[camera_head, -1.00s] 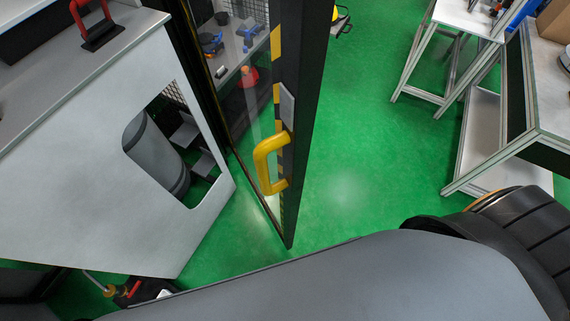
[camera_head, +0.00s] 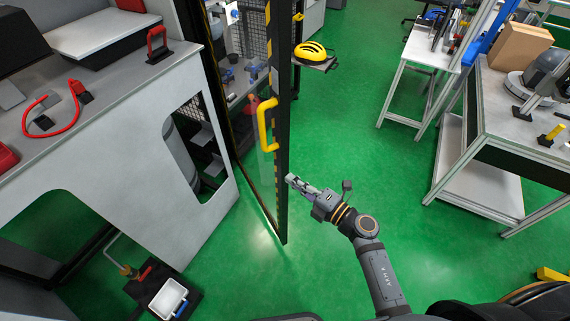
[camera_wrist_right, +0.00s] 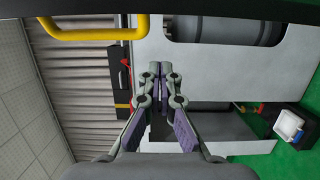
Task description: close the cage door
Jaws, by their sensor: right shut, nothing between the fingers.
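The cage door (camera_head: 283,190) stands open, seen nearly edge-on in the head view, with a dark frame, a clear pane and yellow-black tape. Its yellow handle (camera_head: 264,126) sits on the left face. My right gripper (camera_head: 291,180) is just right of the door's edge, below the handle's height in the picture, and is shut and empty. I cannot tell whether it touches the door. My left gripper is not in view.
A grey workbench (camera_head: 110,150) with a red cable (camera_head: 70,120) stands left of the door. A yellow helmet (camera_head: 310,52) rests on a small shelf behind the door. White-framed tables (camera_head: 490,150) stand at right. Green floor between them and the door is clear.

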